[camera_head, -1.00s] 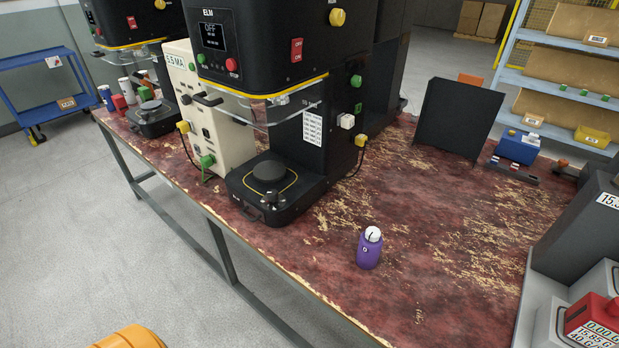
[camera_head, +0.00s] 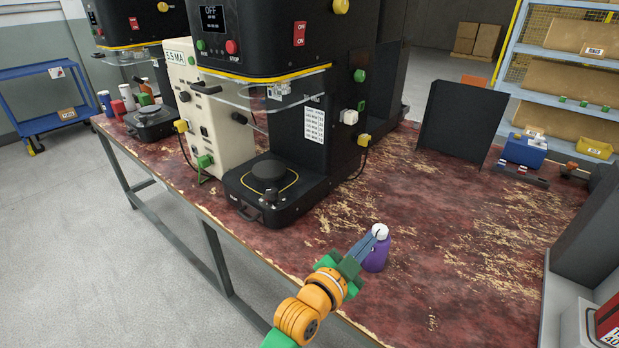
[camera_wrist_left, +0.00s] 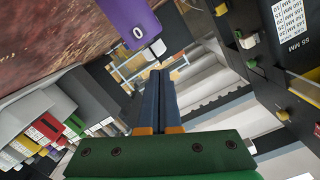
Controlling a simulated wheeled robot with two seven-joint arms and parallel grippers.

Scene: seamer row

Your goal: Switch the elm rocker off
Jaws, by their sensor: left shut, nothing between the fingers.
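The elm rocker (camera_head: 300,33) is a small red switch marked OFF at the top and ON at the bottom, on the front of the black seamer (camera_head: 275,58). Which side is pressed in I cannot tell. The seamer's display (camera_head: 212,19) reads OFF. My left gripper (camera_head: 374,238) is shut and empty, well below and right of the rocker, over the table beside a purple bottle (camera_head: 376,258). Its closed fingers (camera_wrist_left: 158,76) show in the left wrist view, where the rocker does not show. Whether they touch the bottle I cannot tell. My right gripper is not in view.
A clear guard (camera_head: 265,90) and small handle jut out under the seamer head. Green and yellow knobs stick out on its right side. A cream box (camera_head: 220,140) stands left of it. A dark panel (camera_head: 460,120) stands on the worn red table (camera_head: 450,240).

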